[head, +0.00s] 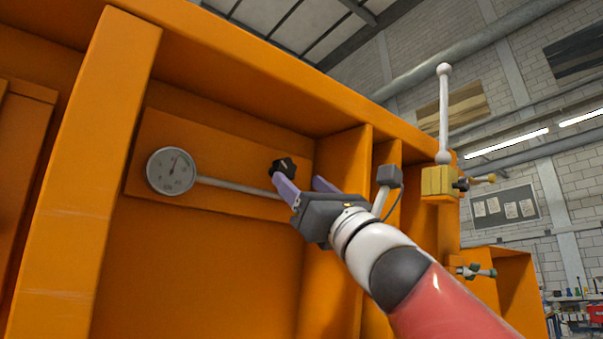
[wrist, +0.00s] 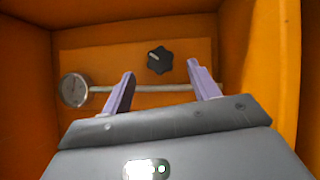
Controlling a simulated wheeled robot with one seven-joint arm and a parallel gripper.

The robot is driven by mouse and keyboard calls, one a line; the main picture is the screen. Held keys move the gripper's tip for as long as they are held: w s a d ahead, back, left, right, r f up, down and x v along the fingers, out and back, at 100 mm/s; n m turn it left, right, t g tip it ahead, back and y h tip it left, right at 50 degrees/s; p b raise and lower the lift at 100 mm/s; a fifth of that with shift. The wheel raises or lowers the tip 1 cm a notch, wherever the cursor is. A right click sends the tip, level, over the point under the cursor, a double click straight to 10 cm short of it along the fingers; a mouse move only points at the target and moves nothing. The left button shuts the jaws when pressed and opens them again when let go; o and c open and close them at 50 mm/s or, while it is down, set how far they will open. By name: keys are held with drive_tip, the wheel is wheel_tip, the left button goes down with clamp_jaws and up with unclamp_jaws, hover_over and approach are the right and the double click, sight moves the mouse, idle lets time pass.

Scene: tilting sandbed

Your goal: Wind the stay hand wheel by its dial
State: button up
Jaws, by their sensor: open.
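The hand wheel is a black lobed knob (head: 287,165) with a pale mark, on an orange panel inside the frame. It also shows in the wrist view (wrist: 160,60), between and just beyond my fingertips. A grey rod (head: 232,186) runs right from the dial, below the knob. My gripper (head: 298,179) is open and empty, its purple fingers pointing at the panel. I cannot tell whether a finger touches the knob.
Orange walls close in the recess; a rib (head: 340,240) stands right of the panel. A yellow block with a white ball-ended lever (head: 444,120) stands further right, with a small valve-like fitting (head: 475,271) below. The recess below the panel is clear.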

sight(287, 170)
drive_tip(key=p+x, duration=0.3)
drive_tip(key=x, duration=0.3)
drive_tip(key=shift+w+a+r, duration=0.1)
drive_tip(key=shift+a+r, duration=0.05)
drive_tip(key=shift+r, duration=0.05)
drive_tip(key=c, duration=1)
